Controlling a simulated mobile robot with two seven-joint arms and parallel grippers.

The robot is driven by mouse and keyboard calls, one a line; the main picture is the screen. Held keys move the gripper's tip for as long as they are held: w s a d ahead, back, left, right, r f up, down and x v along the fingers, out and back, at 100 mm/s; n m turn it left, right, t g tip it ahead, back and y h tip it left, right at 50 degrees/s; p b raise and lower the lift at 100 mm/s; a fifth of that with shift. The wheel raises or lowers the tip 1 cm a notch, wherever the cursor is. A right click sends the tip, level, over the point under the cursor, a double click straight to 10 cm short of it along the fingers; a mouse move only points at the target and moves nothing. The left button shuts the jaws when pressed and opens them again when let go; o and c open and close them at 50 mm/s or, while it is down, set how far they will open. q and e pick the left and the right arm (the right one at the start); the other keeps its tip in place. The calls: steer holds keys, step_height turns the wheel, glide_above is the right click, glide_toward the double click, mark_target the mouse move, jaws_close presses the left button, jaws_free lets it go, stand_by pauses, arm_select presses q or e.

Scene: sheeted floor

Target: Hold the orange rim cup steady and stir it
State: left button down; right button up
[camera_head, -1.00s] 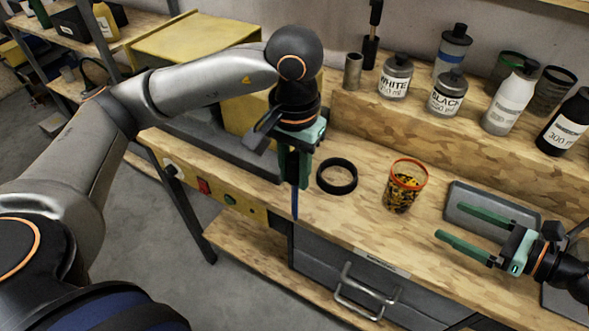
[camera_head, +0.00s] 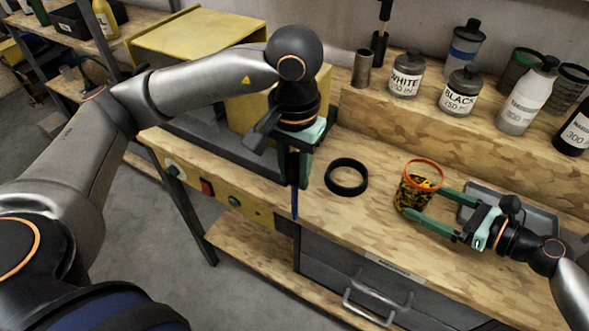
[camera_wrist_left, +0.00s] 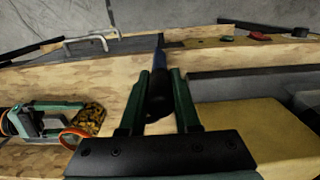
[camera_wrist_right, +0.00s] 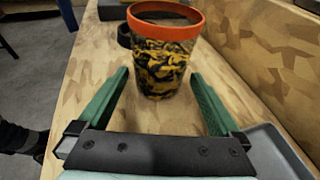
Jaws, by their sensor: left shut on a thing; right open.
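The orange rim cup (camera_head: 416,194) stands upright on the wooden bench, with a black and yellow pattern on its side. It also shows in the right wrist view (camera_wrist_right: 162,62) and at the left of the left wrist view (camera_wrist_left: 88,120). My right gripper (camera_head: 424,202) is open and low over the bench, its fingertips at either side of the cup with gaps visible. My left gripper (camera_head: 293,183) is shut on a dark-handled stirring tool (camera_wrist_left: 157,98), pointing down with a blue end (camera_head: 295,205), left of the black ring and apart from the cup.
A black ring (camera_head: 346,191) lies on the bench between the tool and the cup. A grey tray (camera_head: 540,218) lies behind my right gripper. Bottles (camera_head: 405,75) and dark cups stand on the raised shelf at the back. A yellow box (camera_head: 205,45) stands behind my left arm.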

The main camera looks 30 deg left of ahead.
mark_target(428, 202)
arm_select(q)
steer(key=shift+r, duration=0.2)
arm_select(e)
steer(key=shift+x, duration=1.5)
steer(key=shift+c, duration=0.2)
steer(key=c, duration=1.2)
arm_select(q)
steer(key=c, duration=1.2)
jaws_free()
steer(key=shift+c, duration=0.2)
jaws_close()
